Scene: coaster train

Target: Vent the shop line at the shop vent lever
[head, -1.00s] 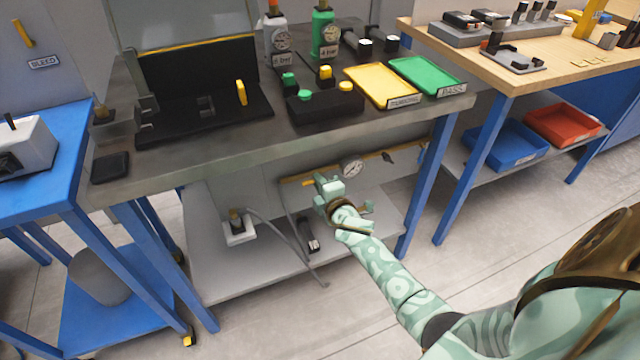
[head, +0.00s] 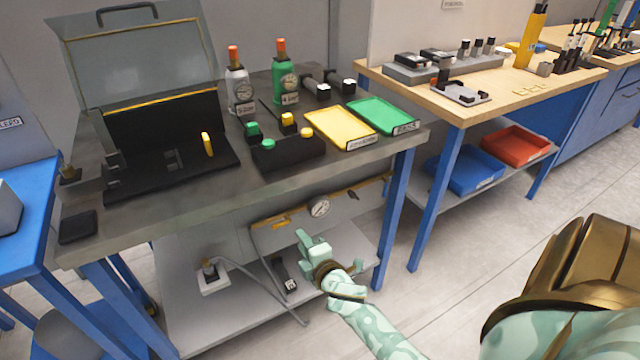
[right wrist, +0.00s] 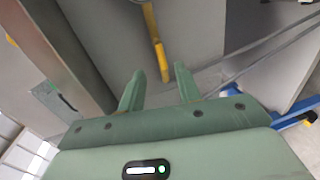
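Under the grey bench, a panel carries a brass-coloured pipe, a round gauge (head: 319,207) and a yellow lever (head: 278,223). Its label is not readable, so I cannot confirm it is the shop vent lever. My right gripper (head: 308,243) is in front of and below this pipe, right of the yellow lever in the head view. In the right wrist view a yellow bar (right wrist: 158,45) shows beyond and between the fingertips of my open right gripper (right wrist: 160,69). I cannot tell whether it touches them. My left gripper is in neither view.
The bench top (head: 150,215) overhangs the pipe and holds a black case, two bottles with gauges, a yellow tray (head: 340,128) and a green tray (head: 383,116). A lower shelf (head: 235,310) carries a small hose fitting. Blue bench legs (head: 397,215) stand at the right.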

